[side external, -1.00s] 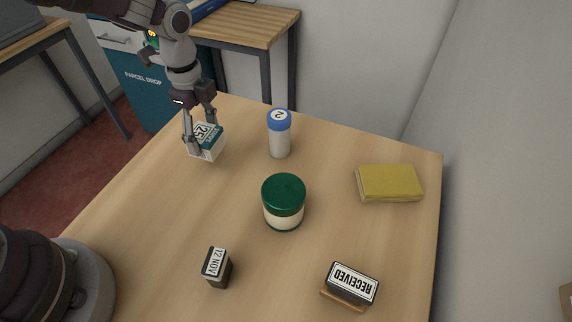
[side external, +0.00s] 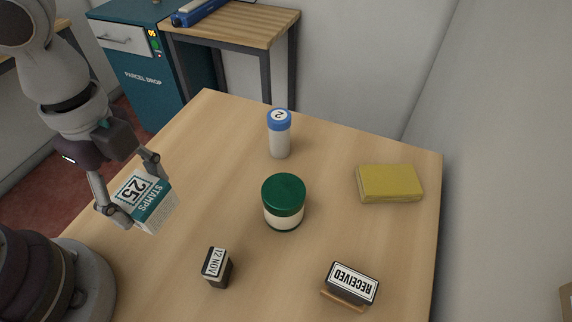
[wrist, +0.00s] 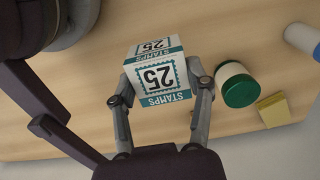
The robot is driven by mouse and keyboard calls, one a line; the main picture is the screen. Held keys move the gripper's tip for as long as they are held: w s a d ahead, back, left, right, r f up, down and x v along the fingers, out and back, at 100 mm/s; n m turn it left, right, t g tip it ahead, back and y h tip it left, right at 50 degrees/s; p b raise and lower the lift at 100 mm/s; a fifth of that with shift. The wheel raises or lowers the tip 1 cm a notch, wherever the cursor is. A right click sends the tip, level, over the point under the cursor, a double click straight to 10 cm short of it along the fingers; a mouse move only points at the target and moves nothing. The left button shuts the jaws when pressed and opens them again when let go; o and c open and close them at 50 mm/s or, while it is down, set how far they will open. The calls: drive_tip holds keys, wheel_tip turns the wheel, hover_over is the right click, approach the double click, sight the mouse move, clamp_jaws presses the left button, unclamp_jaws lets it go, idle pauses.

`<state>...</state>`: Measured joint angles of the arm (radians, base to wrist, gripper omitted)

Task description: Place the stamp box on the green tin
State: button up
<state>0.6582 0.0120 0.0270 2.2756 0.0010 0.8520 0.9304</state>
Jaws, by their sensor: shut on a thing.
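The stamp box (side external: 156,207) is a white and teal carton marked "STAMPS 25". My gripper (side external: 134,190) is shut on it and holds it in the air at the left side of the table. In the wrist view the stamp box (wrist: 158,76) sits between the two fingers (wrist: 160,90), which press its sides. The green tin (side external: 284,203) stands upright at the middle of the table, with a green lid and a pale band. Its lid is bare. The tin also shows in the wrist view (wrist: 238,88), to the right of the box and apart from it.
A blue-capped bottle (side external: 279,134) stands behind the tin. A yellow pad (side external: 389,183) lies at the right. A "12 NOV" stamp (side external: 217,267) and a "RECEIVED" stamp (side external: 350,285) stand at the front. The table between box and tin is clear.

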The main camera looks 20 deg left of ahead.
drive_tip(key=shift+w+d+r, duration=0.1)
drive_tip(key=shift+d+r, duration=0.2)
drive_tip(key=shift+d, duration=0.3)
drive_tip(key=shift+d+r, duration=0.3)
drive_tip(key=shift+d, duration=0.25)
hover_over(283, 190)
drive_tip(key=shift+f, duration=2.45)
drive_tip(key=shift+f, duration=0.1)
drive_tip(key=o, duration=1.2)
drive_tip(key=shift+c, duration=0.2)
